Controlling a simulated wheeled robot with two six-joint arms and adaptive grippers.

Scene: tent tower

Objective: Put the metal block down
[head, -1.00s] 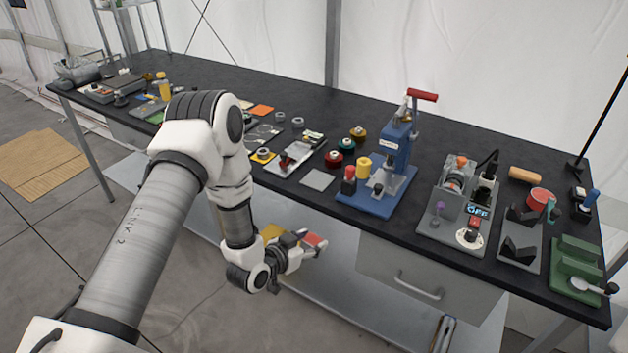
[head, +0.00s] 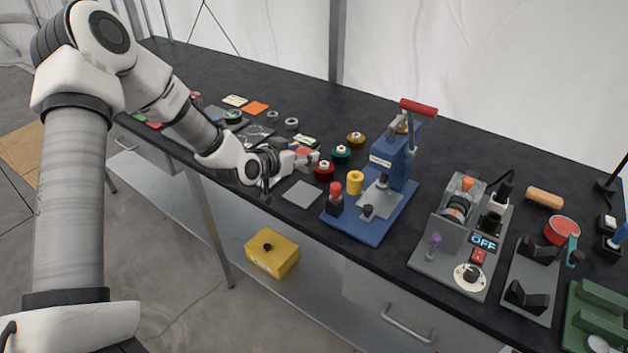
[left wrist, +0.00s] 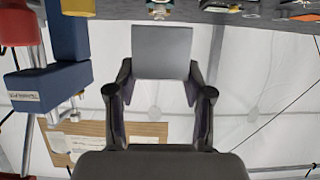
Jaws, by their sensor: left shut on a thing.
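My left gripper (head: 301,158) is over the front part of the black worktable. It is shut on a block whose top looks red in the head view. In the left wrist view the metal block (left wrist: 162,52) shows a plain grey face between the two fingers of the gripper (left wrist: 160,88). In the head view the fingers partly hide the block. I cannot tell whether it touches the table. A flat grey square pad (head: 303,194) lies bare on the table just in front of the gripper. My right gripper is not in view.
Close to the right of the gripper stand red (head: 324,170) and green (head: 341,154) spools, a yellow cylinder (head: 355,182) and the blue press (head: 370,205). Small cards and rings lie behind. A yellow box (head: 272,252) with a black knob sits on the lower shelf.

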